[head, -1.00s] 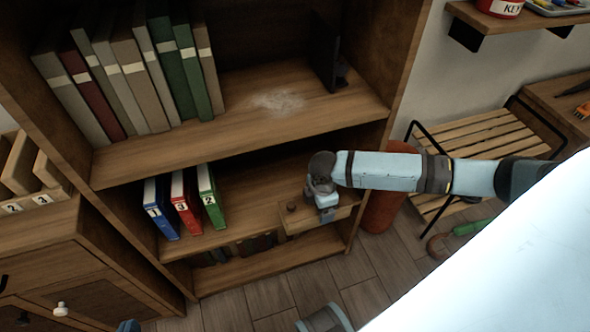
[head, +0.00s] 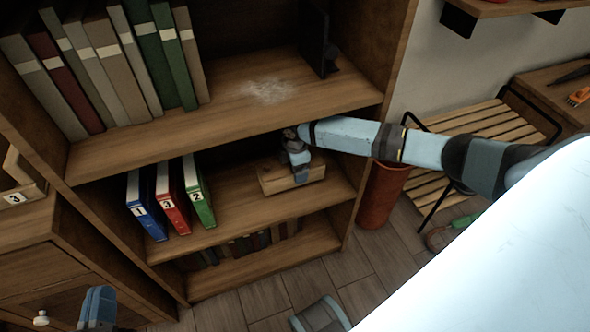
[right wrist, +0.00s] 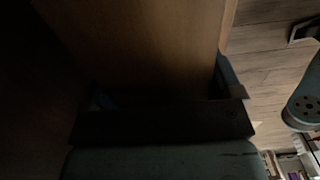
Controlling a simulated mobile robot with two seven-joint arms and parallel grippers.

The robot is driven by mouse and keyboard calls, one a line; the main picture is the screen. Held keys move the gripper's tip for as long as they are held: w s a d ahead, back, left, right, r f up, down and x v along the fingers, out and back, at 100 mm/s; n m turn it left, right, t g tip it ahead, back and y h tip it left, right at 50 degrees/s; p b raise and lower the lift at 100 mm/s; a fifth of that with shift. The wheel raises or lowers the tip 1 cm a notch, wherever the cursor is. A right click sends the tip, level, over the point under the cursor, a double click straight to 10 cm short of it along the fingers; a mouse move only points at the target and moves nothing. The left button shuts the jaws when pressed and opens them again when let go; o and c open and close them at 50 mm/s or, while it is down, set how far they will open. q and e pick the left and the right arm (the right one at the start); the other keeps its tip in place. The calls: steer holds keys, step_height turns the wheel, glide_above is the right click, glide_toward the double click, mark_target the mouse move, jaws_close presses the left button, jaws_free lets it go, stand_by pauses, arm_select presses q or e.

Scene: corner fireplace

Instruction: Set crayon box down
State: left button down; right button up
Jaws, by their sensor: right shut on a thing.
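A plain wooden box (head: 276,181), which I take for the crayon box, is at the right part of the middle shelf (head: 235,205) in the head view. My right gripper (head: 299,172) reaches in from the right and is shut on the box, its fingers over the box's top and front. I cannot tell whether the box's underside touches the shelf board. The right wrist view is very dark, with a brown wooden surface filling much of it. My left gripper (head: 98,308) is low at the left, away from the shelf; its jaw opening cannot be made out.
Blue, red and green binders (head: 170,200) stand left of the box. Large books (head: 110,60) fill the left of the upper shelf, with a dark bookend (head: 316,40) at its right. Small books (head: 240,245) are below. A red-brown bin (head: 382,195) and a slatted bench (head: 480,140) stand right.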

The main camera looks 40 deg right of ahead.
steer(key=shift+f+b, duration=0.3)
steer(key=shift+f, duration=0.25)
step_height(320, 180, down, 4)
steer(key=shift+w+f+b, duration=0.1)
steer(key=shift+b, duration=1.05)
steer(key=shift+w, duration=0.1)
arm_select(q)
steer(key=shift+s+d+r+t+h, duration=0.15)
steer(key=shift+d+r+t+h, duration=0.15)
steer(key=shift+d+r+h, duration=0.35)
steer(key=shift+a, duration=0.1)
arm_select(e)
steer(key=o, duration=0.8)
